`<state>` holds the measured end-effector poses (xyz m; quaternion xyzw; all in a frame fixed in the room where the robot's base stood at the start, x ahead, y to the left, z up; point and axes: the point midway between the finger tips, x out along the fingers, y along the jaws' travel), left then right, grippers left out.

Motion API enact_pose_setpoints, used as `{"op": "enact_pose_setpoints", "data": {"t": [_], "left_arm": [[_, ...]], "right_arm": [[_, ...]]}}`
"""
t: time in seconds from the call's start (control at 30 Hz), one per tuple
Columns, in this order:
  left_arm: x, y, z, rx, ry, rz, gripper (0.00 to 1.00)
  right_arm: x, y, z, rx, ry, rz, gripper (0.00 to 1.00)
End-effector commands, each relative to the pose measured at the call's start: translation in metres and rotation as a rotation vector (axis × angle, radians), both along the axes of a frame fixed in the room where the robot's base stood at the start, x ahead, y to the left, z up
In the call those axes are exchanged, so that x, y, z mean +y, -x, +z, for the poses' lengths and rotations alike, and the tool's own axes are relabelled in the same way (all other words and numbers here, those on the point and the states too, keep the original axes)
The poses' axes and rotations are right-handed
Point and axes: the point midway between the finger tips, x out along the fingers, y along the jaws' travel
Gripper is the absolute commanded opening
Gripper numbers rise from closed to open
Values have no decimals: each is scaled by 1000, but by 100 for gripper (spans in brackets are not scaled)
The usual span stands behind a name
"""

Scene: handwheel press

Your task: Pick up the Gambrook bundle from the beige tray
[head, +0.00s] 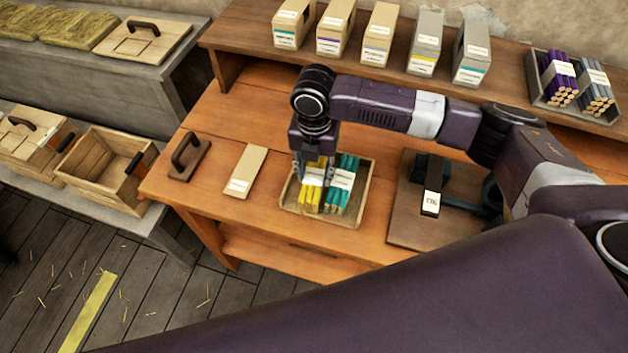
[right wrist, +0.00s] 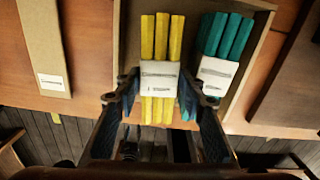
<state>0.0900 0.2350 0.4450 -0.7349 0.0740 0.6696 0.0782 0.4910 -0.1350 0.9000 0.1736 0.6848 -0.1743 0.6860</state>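The beige tray (head: 315,221) stands on the wooden workbench and holds a yellow bundle (head: 307,199) and a teal bundle (head: 345,187) side by side. Each has a white paper band; the print is too small to read surely, so I cannot confirm which is Gambrook. My right gripper (head: 312,172) points down over the tray. In the right wrist view its fingers (right wrist: 160,85) stand either side of the yellow bundle's band (right wrist: 159,78), very close to it; whether they press on it I cannot tell. The teal bundle (right wrist: 225,50) lies just right of the right finger. My left gripper is out of view.
A beige box (head: 245,172) and a dark handled block (head: 187,157) lie left of the tray. A dark press-like device (head: 432,185) on a board stands to its right. Several labelled boxes and a grey tray (head: 574,100) of purple and grey bundles fill the shelf behind.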

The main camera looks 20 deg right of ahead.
Motion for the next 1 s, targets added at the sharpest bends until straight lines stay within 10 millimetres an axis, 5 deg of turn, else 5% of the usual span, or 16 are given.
{"op": "enact_pose_setpoints", "data": {"t": [0.27, 0.63, 0.83, 1.0], "left_arm": [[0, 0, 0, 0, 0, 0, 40], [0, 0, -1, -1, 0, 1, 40], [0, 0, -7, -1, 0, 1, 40], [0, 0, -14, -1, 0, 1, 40]], "right_arm": [[0, 0, 0, 0, 0, -1, 4], [0, -1, 7, -3, -2, -1, 4], [1, -1, 32, -5, -2, 0, 4], [1, -2, 72, -7, -3, 0, 4]]}}
